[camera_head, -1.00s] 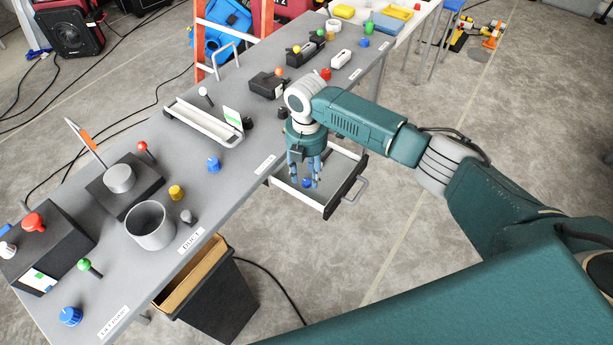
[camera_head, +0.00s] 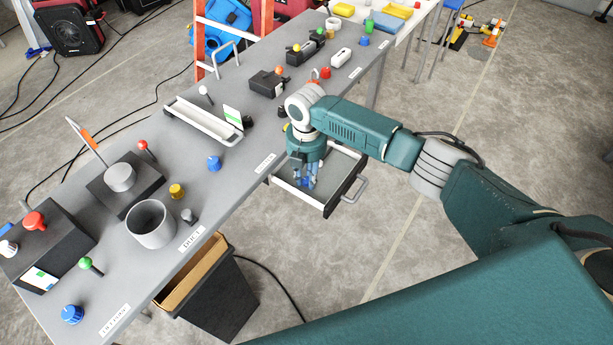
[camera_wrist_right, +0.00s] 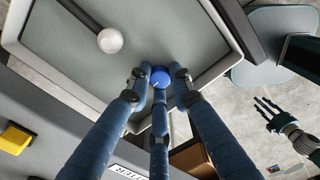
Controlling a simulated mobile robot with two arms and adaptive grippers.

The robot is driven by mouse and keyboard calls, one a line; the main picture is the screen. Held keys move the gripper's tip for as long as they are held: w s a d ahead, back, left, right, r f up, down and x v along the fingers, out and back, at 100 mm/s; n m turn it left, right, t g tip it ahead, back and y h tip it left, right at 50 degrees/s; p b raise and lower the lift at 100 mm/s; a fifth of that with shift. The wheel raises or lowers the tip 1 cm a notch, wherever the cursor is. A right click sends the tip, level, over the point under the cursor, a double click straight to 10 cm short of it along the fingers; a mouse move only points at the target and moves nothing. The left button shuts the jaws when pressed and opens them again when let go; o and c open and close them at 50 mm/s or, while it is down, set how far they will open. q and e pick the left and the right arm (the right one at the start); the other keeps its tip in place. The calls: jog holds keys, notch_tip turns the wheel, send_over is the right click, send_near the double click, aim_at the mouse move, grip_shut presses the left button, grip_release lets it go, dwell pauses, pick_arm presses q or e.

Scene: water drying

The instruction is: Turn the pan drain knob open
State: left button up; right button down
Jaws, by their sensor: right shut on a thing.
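The pan (camera_head: 346,164) is a shallow grey tray with a pale rim, at the table's side in the head view. In the right wrist view its floor (camera_wrist_right: 65,55) fills the upper part. The round blue knob (camera_wrist_right: 160,75) is at the pan's near side, with a small white mark on it. My right gripper (camera_head: 306,184) reaches down into the pan. In the wrist view its blue fingers (camera_wrist_right: 160,85) are closed around the knob; the head view largely hides the knob behind them. My left gripper (camera_wrist_right: 268,115) shows at the wrist view's right, fingers spread and empty.
A rod with a white ball (camera_wrist_right: 110,40) stands out over the pan in the wrist view. The grey table (camera_head: 215,190) carries a metal cup (camera_head: 151,224), a blue knob (camera_head: 214,163) and several other controls. A dark bin (camera_head: 215,300) stands on the floor below.

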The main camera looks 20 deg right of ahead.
jog(key=shift+r, duration=0.1)
jog(key=m+p, duration=0.2)
jog(key=m, duration=0.1)
jog(key=shift+r, duration=0.1)
jog(key=m+p, duration=0.3)
jog(key=m, duration=0.2)
jog(key=shift+m+p, duration=0.3)
jog(key=shift+m, duration=0.1)
jog(key=m+p, duration=0.2)
jog(key=m, duration=0.3)
jog(key=shift+w+m+p, duration=0.1)
jog(key=shift+m+p, duration=0.7)
jog(key=shift+m, duration=1.2)
jog(key=c, duration=1.5)
grip_release()
jog(key=shift+c, duration=0.2)
